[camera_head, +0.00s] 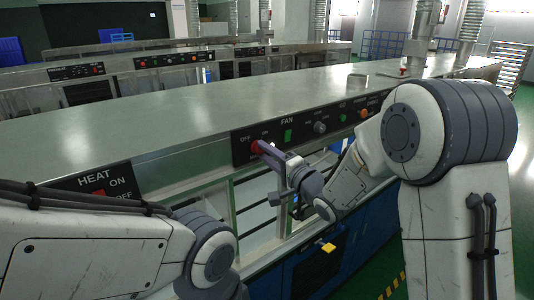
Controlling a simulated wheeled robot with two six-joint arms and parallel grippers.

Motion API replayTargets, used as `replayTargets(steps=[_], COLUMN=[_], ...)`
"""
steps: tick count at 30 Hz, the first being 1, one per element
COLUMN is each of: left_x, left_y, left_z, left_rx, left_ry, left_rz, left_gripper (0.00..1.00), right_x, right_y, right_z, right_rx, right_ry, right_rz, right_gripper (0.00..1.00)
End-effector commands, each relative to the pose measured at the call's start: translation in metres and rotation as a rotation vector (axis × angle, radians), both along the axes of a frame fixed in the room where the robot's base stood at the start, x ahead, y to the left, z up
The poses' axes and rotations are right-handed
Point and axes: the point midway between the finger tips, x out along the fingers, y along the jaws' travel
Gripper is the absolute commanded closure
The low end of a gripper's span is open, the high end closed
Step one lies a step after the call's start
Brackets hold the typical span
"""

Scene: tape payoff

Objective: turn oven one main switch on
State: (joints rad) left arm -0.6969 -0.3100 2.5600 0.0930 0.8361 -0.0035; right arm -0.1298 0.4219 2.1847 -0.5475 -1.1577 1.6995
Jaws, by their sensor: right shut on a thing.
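A black control panel (240,155) marked FAN sits on the front of the long grey oven. At its left end is a red rotary switch (256,147) with OFF at its left and a partly hidden label at its right. My right gripper (264,148) reaches it from the lower right, its purple-grey fingers shut on the red switch. The fingers hide part of the switch, so I cannot tell its exact angle. My left arm (100,250) lies across the lower left; its gripper is out of view.
A green switch (288,135) and a grey knob (320,127) are right of the red switch. A HEAT panel (70,184) with ON and OFF is at the left, partly behind my left arm. Blue cabinets (300,272) stand below. More equipment rows stand behind.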

Motion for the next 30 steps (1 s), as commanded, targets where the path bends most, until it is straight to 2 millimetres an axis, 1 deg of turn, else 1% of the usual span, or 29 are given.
replayTargets(steps=[6, 7, 8, 9, 17, 20, 23, 30], left_x=[0.0, 0.0, 0.0, 0.0, 0.0, 0.0, 0.0, 0.0], left_y=[0.0, 0.0, 0.0, 0.0, 0.0, 0.0, 0.0, 0.0], left_z=[0.0, 0.0, 0.0, 0.0, 0.0, -0.003, -0.01, -0.031], left_rx=[0.0, 0.0, 0.0, 0.0, 0.0, 0.0, 0.0, 0.0], left_ry=[0.0, 0.0, 0.0, 0.0, 0.0, 0.0, 0.0, 0.0], left_rz=[0.0, 0.0, 0.0, 0.0, 0.0, 0.0, 0.001, 0.005], left_gripper=[0.5, 0.5, 0.5, 0.5, 0.5, 0.5, 0.5, 0.5], right_x=[0.002, 0.002, 0.002, 0.002, 0.001, -0.002, -0.012, -0.05], right_y=[-0.002, -0.002, -0.002, -0.002, 0.0, -0.003, -0.01, -0.039], right_z=[0.002, 0.002, 0.002, 0.002, 0.001, -0.001, -0.002, -0.006], right_rx=[0.003, 0.003, 0.003, 0.003, 0.0, 0.0, -0.001, 0.0], right_ry=[-0.004, -0.004, -0.004, -0.004, -0.002, -0.002, -0.004, -0.005], right_rz=[-0.007, -0.007, -0.006, -0.005, -0.002, -0.002, -0.003, -0.007], right_gripper=[1.0, 0.52, 0.4, 0.33, 0.33, 0.33, 0.33, 0.33])
